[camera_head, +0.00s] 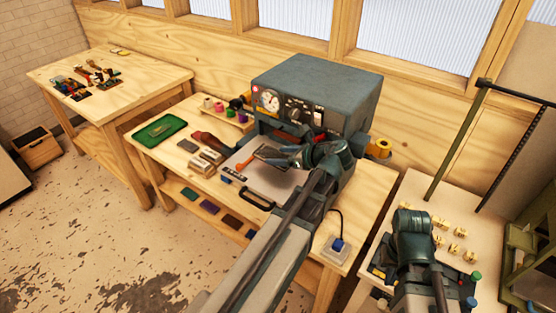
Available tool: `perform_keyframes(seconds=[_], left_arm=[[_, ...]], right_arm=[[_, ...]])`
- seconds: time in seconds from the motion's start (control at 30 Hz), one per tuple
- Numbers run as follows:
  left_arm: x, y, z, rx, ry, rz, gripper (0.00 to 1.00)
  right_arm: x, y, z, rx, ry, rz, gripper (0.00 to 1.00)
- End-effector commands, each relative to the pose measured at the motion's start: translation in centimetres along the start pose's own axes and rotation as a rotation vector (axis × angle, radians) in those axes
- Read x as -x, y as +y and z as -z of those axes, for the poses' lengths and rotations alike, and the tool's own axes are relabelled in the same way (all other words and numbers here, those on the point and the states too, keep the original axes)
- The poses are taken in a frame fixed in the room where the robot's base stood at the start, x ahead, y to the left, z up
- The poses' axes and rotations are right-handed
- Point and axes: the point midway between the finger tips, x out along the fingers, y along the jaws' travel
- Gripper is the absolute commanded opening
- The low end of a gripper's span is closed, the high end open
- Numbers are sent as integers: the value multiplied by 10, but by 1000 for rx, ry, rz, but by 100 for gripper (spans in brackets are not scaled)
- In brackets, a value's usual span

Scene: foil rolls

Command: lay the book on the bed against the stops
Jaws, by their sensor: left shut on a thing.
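The bed is a pale flat plate (283,187) in front of the grey press on the middle bench. A thin dark book (268,154) is at the bed's far part, below the press head. My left gripper (284,157) is shut on the book. I cannot tell whether the book touches the bed, and the stops are not clear from here. My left arm hides the bed's right side. My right gripper (412,240) is over the right-hand table, away from the book, and its fingers are hidden.
The grey press (315,90) with dials stands behind the bed. A green tray (160,130), small blocks (206,161) and a rack of coloured rolls (219,108) are to the left. A black handle (258,199) is at the bed's front. Brass letters (456,245) lie on the right table.

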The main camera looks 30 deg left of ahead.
Motion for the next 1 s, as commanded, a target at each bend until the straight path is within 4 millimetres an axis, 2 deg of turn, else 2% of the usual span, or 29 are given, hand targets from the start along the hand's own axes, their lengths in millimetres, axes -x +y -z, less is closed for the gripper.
perform_keyframes(seconds=[0.1,0.2,0.3,0.77,0.8,0.93,1.0], left_arm=[[-8,-14,4,0,0,1,0],[-17,-10,22,0,0,1,0],[-22,-9,31,0,0,1,0],[-24,-9,34,0,0,1,0],[-24,-9,33,0,0,1,78],[-23,-9,33,0,0,1,100],[-23,-9,33,0,0,1,100]], right_arm=[[-7,-1,1,0,0,0,0],[-28,-3,2,-1,0,0,0],[-38,-4,2,-1,0,0,0],[-41,-4,3,-1,0,0,0],[-40,-4,3,-1,0,0,0],[-40,-4,3,-1,0,0,0],[-40,-4,3,-1,0,0,0]])
